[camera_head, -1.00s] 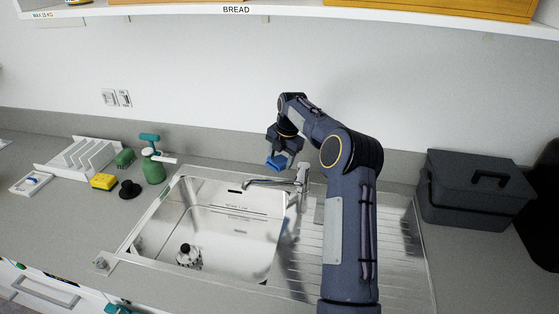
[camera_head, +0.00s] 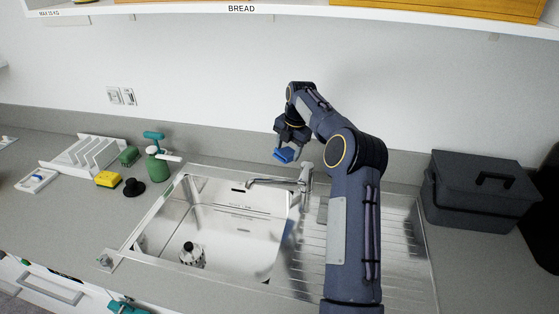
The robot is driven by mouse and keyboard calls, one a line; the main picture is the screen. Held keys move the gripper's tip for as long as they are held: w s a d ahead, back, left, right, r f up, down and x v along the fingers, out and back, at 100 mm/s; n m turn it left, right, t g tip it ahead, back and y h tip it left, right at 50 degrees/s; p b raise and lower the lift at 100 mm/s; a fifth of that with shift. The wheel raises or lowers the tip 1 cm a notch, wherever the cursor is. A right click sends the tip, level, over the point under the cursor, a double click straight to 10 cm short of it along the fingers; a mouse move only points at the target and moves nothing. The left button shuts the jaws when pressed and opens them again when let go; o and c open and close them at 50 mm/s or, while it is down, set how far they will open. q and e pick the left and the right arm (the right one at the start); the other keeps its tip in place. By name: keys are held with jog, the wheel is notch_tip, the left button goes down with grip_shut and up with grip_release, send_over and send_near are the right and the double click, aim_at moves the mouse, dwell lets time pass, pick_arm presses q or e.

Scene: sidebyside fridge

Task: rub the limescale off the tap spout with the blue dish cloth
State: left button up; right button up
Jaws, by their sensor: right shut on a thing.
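The chrome tap (camera_head: 303,180) stands at the back edge of the sink, and its spout (camera_head: 265,183) reaches left over the basin. My right gripper (camera_head: 284,150) is above and behind the spout, shut on the blue dish cloth (camera_head: 284,156). The cloth shows as a small blue patch below the fingers and looks apart from the spout. Limescale on the spout is too small to make out. My left gripper is not clearly seen.
The steel sink basin (camera_head: 215,255) holds a small black-and-white item (camera_head: 192,254). To its left are a green spray bottle (camera_head: 157,165), a black round item (camera_head: 134,187), a yellow sponge (camera_head: 108,179) and a white rack (camera_head: 82,155). A dark box (camera_head: 482,190) stands right of the drainer.

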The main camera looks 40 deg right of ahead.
aim_at(278, 180)
jog(key=shift+f, duration=0.15)
jog(key=f+b, duration=0.1)
jog(key=a+f+b, duration=0.1)
jog(key=f+b, duration=0.1)
jog(key=f, duration=0.1)
jog(key=shift+w+a, duration=0.2)
jog(key=shift+a, duration=0.15)
jog(key=shift+w+a+f+b, duration=0.1)
jog(key=shift+a+f+b, duration=0.15)
jog(key=shift+f+b, duration=0.15)
jog(key=shift+w+a+f+b, duration=0.1)
jog(key=shift+a+f+b, duration=0.15)
jog(key=shift+f, duration=0.25)
jog(key=shift+a+f+b, duration=0.2)
jog(key=shift+f+b, duration=0.15)
jog(key=shift+f, duration=0.15)
jog(key=shift+a+f+b, duration=0.15)
jog(key=shift+f+b, duration=0.2)
jog(key=shift+f, duration=0.15)
